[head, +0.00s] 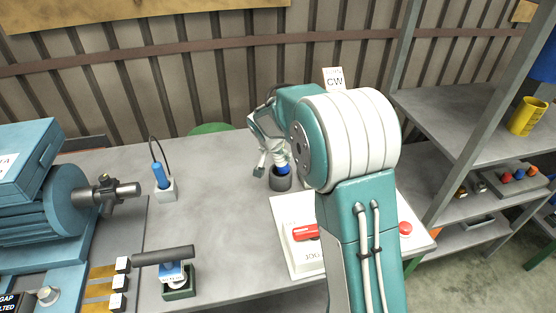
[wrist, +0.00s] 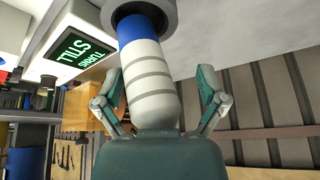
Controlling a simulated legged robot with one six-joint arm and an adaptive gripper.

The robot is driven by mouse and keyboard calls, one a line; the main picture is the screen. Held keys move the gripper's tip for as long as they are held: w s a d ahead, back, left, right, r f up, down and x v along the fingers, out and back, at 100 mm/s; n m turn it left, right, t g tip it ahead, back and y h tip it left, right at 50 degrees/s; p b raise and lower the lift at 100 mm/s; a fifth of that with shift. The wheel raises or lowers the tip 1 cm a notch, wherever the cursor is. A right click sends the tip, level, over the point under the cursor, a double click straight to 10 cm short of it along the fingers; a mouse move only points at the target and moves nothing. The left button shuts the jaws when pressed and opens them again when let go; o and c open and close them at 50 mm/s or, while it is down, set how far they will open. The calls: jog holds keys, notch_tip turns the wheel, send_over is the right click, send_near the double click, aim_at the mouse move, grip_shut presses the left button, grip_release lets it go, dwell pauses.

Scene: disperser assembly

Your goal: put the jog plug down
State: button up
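The jog plug, white and ribbed with a blue band, stands with its end in a dark grey round holder (head: 280,182) on the bench. In the wrist view the plug (wrist: 152,85) fills the middle, its blue end inside the holder's ring (wrist: 165,12). My gripper (wrist: 160,78) has its two fingers spread on either side of the plug, with a clear gap on the right; the left finger is close to it. In the head view my gripper (head: 270,160) is over the holder and partly hides the plug (head: 284,167).
A white panel (head: 287,213) marked JOG carries a red part, partly behind my arm. A blue plug-like part (head: 161,175) stands in a pale block. A blue motor (head: 45,200) is at left, shelves (head: 455,105) at right.

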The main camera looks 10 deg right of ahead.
aim_at(284, 161)
jog(key=shift+s+d+f, duration=0.3)
jog(key=shift+d+f, duration=0.15)
jog(key=shift+d, duration=0.1)
jog(key=shift+s+d+f, duration=0.3)
jog(key=shift+d+f, duration=0.15)
jog(key=shift+d, duration=0.1)
jog(key=w+v, duration=0.1)
jog(key=v, duration=1.1)
jog(key=shift+a, duration=0.45)
jog(key=s+d+r+n+y, duration=0.1)
jog(key=s+r+n, duration=0.2)
jog(key=s, duration=1.2)
jog(key=s+d+r+n+t+y, duration=0.1)
jog(key=s+r+n, duration=0.2)
jog(key=s, duration=1.2)
jog(key=shift+s+d+n+y, duration=0.15)
jog(key=shift+s+n+y, duration=0.1)
jog(key=shift+n+y, duration=0.05)
